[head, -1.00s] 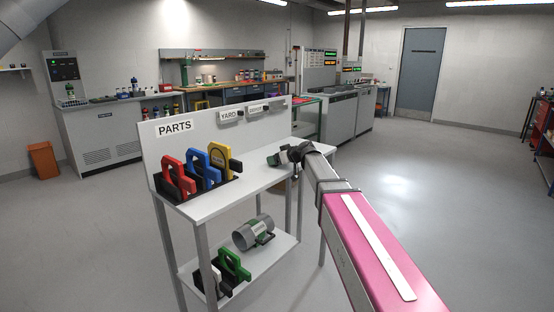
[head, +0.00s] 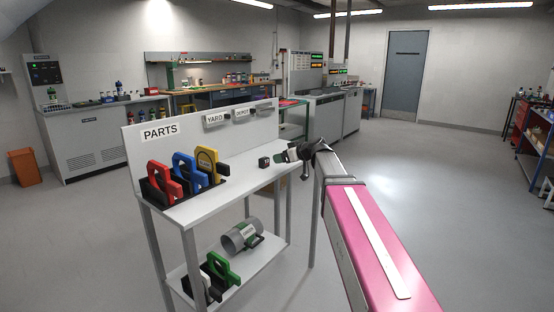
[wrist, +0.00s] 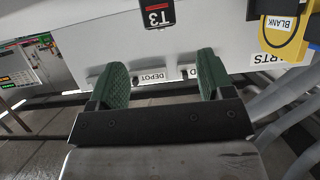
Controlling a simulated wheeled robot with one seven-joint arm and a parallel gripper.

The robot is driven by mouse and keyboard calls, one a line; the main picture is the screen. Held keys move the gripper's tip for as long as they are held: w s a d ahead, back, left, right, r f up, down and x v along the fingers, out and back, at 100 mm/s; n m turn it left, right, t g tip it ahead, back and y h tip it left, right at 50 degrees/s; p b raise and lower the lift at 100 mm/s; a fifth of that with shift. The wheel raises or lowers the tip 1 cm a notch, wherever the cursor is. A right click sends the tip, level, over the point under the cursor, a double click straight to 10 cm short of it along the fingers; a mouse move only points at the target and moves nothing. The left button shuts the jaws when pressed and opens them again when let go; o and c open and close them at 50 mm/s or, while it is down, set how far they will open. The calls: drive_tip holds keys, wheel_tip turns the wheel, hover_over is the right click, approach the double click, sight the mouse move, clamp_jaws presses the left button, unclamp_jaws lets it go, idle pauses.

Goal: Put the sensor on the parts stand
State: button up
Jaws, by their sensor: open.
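The sensor (head: 264,162) is a small dark box on the white top shelf of the parts stand (head: 205,206), right of the coloured handled parts. In the wrist view the sensor (wrist: 158,13) shows a T3 label and a red edge, beyond my fingertips. My gripper (head: 284,154) is just right of the sensor, apart from it. In the wrist view my gripper (wrist: 163,76) has its two green-padded fingers spread with nothing between them.
Red (head: 164,180), blue (head: 190,171) and yellow (head: 208,164) handled parts stand in a black rack on the shelf's left. YARD (head: 215,119) and DEPOT (head: 242,113) labels are on the back panel. A grey cylinder (head: 240,236) and a green part (head: 222,268) occupy the lower shelf.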

drive_tip(key=s+d+f+m+g+h, duration=0.2)
drive_tip(key=s+d+f, duration=0.3)
drive_tip(key=s+f, duration=0.4)
drive_tip(key=s+d+f+m+g+h, duration=0.3)
drive_tip(key=s+d+f+m+h, duration=0.2)
drive_tip(key=s+f, duration=0.4)
drive_tip(key=s+d+f+m+g+h, duration=0.3)
drive_tip(key=s+f, duration=0.6)
drive_tip(key=f, duration=0.7)
drive_tip(key=shift+s+d+f+h, duration=0.3)
drive_tip(key=shift+d+h, duration=0.1)
drive_tip(key=shift+d, duration=0.75)
drive_tip(key=shift+c, duration=0.3)
